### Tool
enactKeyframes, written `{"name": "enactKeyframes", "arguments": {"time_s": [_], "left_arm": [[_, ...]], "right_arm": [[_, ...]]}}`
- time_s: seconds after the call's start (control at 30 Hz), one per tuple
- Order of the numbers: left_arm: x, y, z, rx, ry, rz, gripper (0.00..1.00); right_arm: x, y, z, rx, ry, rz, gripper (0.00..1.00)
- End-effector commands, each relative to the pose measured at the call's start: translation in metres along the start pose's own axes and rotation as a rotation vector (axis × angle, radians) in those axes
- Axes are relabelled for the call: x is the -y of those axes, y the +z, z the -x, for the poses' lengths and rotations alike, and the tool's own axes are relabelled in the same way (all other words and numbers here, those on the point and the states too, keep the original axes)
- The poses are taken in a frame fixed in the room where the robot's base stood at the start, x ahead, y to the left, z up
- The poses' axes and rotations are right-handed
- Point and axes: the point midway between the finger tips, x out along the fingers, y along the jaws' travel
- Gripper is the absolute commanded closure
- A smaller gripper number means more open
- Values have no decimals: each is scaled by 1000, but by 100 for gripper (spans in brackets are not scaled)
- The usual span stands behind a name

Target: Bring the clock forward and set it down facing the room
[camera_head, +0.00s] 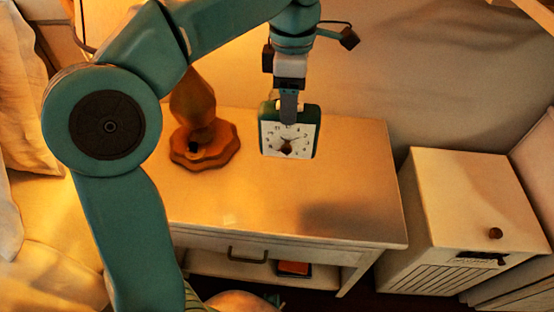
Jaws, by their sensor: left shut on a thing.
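The clock (290,143) is a small square one with a dark green case and a white dial with black numerals. Its dial faces me and it is roughly upright. My left gripper (288,110) comes down from above and is shut on the clock at its top; a finger covers the upper middle of the dial. The clock is over the nightstand (345,170), toward the back half of its top. I cannot tell for sure whether its base touches the wood, though a dark shadow (345,220) lies on the top in front of it. My right gripper is not in view.
A lamp with an orange-brown turned base (205,148) stands left of the clock, partly behind my left arm. The front of the nightstand top is clear. A pale cabinet (470,200) stands to the right. A bed with pillows (22,110) is at the left.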

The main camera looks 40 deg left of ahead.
Motion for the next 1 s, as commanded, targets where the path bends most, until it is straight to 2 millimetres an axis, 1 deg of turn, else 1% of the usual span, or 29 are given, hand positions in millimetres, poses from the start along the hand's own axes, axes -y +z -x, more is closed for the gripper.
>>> {"name": "enactKeyframes", "arguments": {"time_s": [0.03, 0.1, 0.2, 0.3, 0.4, 0.57, 0.7, 0.8, 1.0], "left_arm": [[0, 0, -22, -2, -3, 1, 100], [0, 0, -42, -1, -2, 1, 100], [0, 0, -68, 0, -2, 0, 100], [1, 0, -87, 0, -1, 0, 100], [1, 0, -98, 1, 0, -1, 100], [2, -1, -108, 1, 0, -2, 100], [3, -2, -132, 0, -1, -2, 100], [4, -2, -144, 1, 0, -2, 100], [3, -2, -143, 2, 2, -2, 100]], "right_arm": [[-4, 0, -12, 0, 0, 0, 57], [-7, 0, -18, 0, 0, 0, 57], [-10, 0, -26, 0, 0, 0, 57], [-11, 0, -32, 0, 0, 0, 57], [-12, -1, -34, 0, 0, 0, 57], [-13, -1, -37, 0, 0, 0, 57], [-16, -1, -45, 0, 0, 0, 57], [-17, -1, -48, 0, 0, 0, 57], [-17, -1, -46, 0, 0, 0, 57]]}}
